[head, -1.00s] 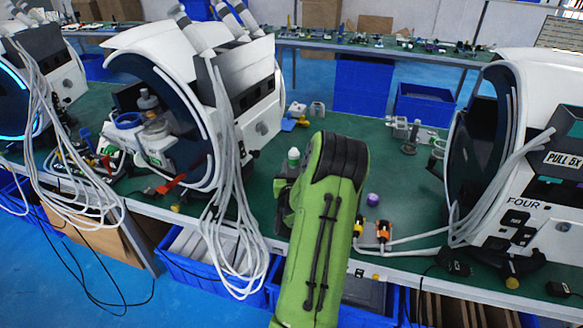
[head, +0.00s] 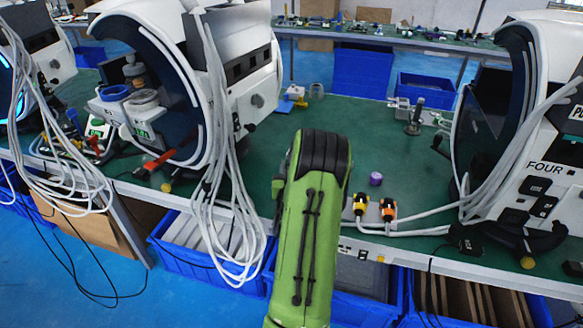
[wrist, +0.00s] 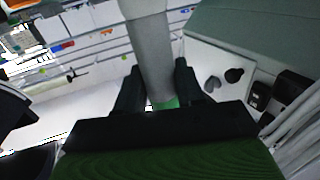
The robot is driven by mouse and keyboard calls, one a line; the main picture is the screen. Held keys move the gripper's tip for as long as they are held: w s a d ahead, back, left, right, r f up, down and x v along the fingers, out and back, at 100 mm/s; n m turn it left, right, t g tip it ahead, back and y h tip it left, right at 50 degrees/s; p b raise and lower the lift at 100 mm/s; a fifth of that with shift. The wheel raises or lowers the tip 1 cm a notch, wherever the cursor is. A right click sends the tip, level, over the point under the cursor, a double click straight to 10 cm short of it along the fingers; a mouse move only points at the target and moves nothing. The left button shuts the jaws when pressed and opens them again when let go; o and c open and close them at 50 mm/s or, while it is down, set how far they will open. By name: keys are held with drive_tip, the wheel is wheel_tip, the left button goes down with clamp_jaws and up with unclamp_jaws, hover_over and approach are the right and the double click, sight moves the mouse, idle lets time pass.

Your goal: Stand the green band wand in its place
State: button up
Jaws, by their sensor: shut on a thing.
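In the wrist view a pale grey, round wand (wrist: 150,45) stands between the two dark fingers of my gripper (wrist: 158,75). A green band (wrist: 165,103) shows at its near end, low between the fingers. The gripper is shut on this wand. The wand's far end runs out of the top of the wrist view. In the head view my green arm hides the gripper and the wand. I cannot tell which place belongs to the green band wand.
The white machine marked FOUR (head: 545,170) stands at the right. Long white cables (head: 228,200) hang off the table front. A purple cap (head: 376,179), a yellow connector (head: 360,205) and an orange connector (head: 388,208) lie right of my arm.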

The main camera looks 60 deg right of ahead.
drive_tip(key=shift+f+b, duration=0.45)
drive_tip(key=shift+f, duration=0.35)
drive_tip(key=shift+f, duration=0.25)
drive_tip(key=o, duration=1.1)
drive_tip(key=shift+f+b, duration=0.15)
drive_tip(key=shift+b, duration=0.15)
